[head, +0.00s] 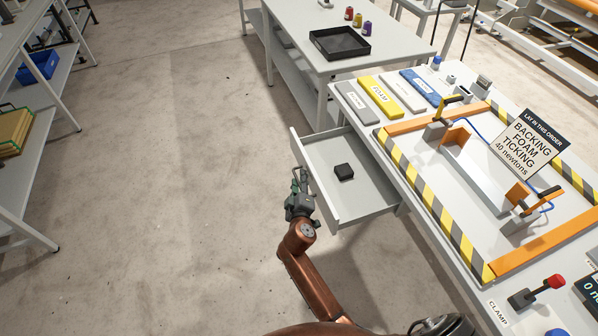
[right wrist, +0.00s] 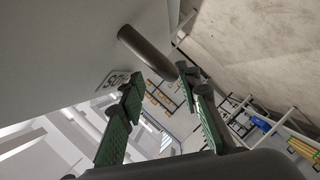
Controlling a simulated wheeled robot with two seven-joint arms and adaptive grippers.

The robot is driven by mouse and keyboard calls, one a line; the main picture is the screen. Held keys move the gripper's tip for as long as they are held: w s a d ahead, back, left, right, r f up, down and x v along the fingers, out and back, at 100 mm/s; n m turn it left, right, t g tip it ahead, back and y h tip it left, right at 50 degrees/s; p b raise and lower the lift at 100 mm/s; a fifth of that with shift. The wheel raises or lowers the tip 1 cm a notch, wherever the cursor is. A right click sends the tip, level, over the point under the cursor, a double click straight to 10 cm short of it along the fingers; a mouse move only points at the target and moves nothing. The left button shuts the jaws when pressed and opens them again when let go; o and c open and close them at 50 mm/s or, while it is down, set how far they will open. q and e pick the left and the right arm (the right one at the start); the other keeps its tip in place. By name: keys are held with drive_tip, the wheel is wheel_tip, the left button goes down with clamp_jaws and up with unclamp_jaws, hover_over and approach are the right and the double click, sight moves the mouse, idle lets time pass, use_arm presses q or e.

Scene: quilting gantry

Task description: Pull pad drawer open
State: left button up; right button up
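The pad drawer (head: 372,192) is a light grey tray standing well out from the left side of the work table, with a small black block (head: 343,172) inside. My right gripper (head: 300,182) is at the outer face of the drawer front. In the right wrist view the dark bar handle (right wrist: 146,52) sticks out from the drawer front (right wrist: 60,60), beside a partly hidden label. The green fingers of my right gripper (right wrist: 162,90) are spread apart, with the handle's end by the fingertips. Contact is unclear. My left gripper is not in view.
The work table (head: 480,290) carries striped borders, a clamp frame and a sign (head: 527,143). Colored pads, including a yellow one (head: 380,96), lie at its far end. Another table with a black tray (head: 340,43) stands behind. Floor left of the drawer is clear.

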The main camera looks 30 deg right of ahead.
wheel_tip(320, 180, up, 8)
drive_tip(key=shift+w+r, duration=0.1)
drive_tip(key=shift+r, duration=0.05)
idle(0.6)
